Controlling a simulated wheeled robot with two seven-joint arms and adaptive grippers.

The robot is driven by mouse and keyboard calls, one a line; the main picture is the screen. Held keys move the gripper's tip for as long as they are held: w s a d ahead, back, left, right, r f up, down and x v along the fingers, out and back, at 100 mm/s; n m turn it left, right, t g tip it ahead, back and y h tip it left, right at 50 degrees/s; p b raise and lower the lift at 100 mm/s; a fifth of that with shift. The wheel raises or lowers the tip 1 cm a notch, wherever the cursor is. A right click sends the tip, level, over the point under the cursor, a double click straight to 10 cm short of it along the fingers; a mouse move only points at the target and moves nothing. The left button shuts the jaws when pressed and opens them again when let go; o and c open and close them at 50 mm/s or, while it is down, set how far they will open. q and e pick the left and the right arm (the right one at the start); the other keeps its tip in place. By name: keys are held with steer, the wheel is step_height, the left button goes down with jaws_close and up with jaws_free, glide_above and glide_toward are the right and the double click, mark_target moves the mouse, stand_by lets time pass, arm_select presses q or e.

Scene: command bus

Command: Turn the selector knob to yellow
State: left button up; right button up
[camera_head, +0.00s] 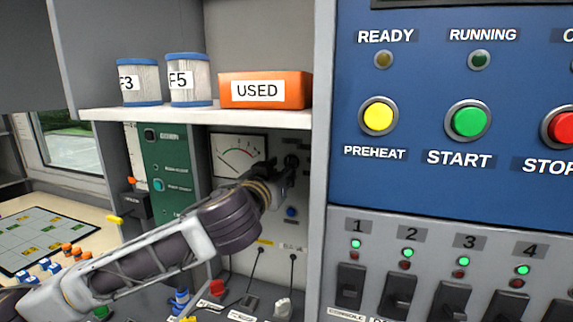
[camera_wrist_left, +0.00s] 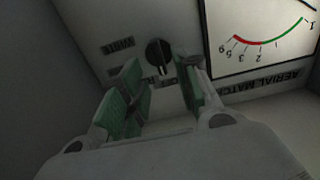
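The selector knob (camera_wrist_left: 158,55) is a black round knob with a pale pointer mark, on a light panel in the left wrist view. Beside it are small dark labels; one reads WHITE upside down, and the others are too dim to read surely. My left gripper (camera_wrist_left: 160,72) is open, its green-padded fingers apart on either side of the knob's line; I cannot tell whether they reach around it. In the head view my left gripper (camera_head: 282,174) is at the grey panel, right of the meter, and largely covers the knob. My right gripper is not in view.
An analog meter (camera_head: 238,155) is beside the knob. Above is a shelf (camera_head: 200,114) with two canisters and an orange USED box (camera_head: 265,91). A grey divider (camera_head: 322,130) and a blue button panel (camera_head: 420,185) with switches below stand at right.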

arm_select(q)
steer(key=shift+p+x, duration=0.35)
steer(key=shift+x, duration=1.8)
jaws_close()
